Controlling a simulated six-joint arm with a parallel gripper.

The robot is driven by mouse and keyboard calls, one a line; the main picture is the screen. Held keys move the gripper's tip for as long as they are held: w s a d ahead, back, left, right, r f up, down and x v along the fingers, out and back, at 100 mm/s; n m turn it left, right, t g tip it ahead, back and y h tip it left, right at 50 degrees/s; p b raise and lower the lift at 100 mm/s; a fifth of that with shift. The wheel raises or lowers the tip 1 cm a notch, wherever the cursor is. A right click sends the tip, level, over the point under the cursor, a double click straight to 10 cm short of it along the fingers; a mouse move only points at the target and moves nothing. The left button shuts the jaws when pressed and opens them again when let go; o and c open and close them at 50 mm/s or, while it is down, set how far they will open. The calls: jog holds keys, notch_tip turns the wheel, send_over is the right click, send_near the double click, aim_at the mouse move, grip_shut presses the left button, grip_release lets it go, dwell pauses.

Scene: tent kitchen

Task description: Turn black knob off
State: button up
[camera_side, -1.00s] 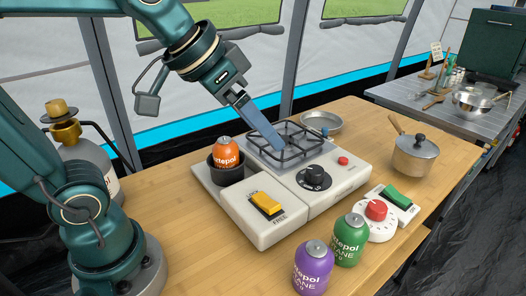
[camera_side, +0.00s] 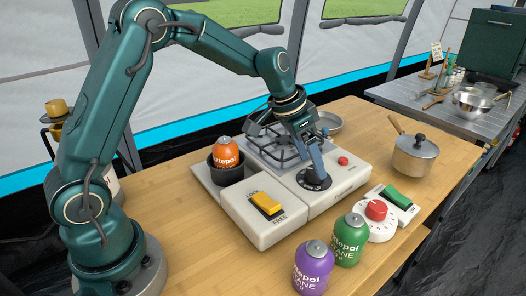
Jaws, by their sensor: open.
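The black knob (camera_side: 314,180) is on the front of the white stove (camera_side: 341,181), and its round black dial base shows. My gripper (camera_side: 314,168) points down at the knob, its blue fingers right above and around its top. The fingers are open, but they hide most of the knob's upper part. I cannot tell whether they touch it or which way its pointer faces.
The stove's burner grate (camera_side: 272,145) is behind my gripper. An orange canister (camera_side: 227,155) stands in a black holder to the left. A yellow switch (camera_side: 265,204), purple canister (camera_side: 313,268), green canister (camera_side: 349,240), red knob (camera_side: 376,209), green switch (camera_side: 398,196) and lidded pot (camera_side: 413,158) are nearby.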

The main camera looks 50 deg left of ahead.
jog(key=shift+x, duration=1.2)
grip_shut()
jog(key=shift+m, duration=0.4)
jog(key=m+g+h, duration=0.1)
jog(key=m, duration=0.2)
jog(key=shift+w+a, duration=0.1)
jog(key=shift+m+g+h, duration=0.5)
jog(key=shift+m+g, duration=0.1)
jog(key=shift+m, duration=1.4)
jog(key=shift+w, duration=0.1)
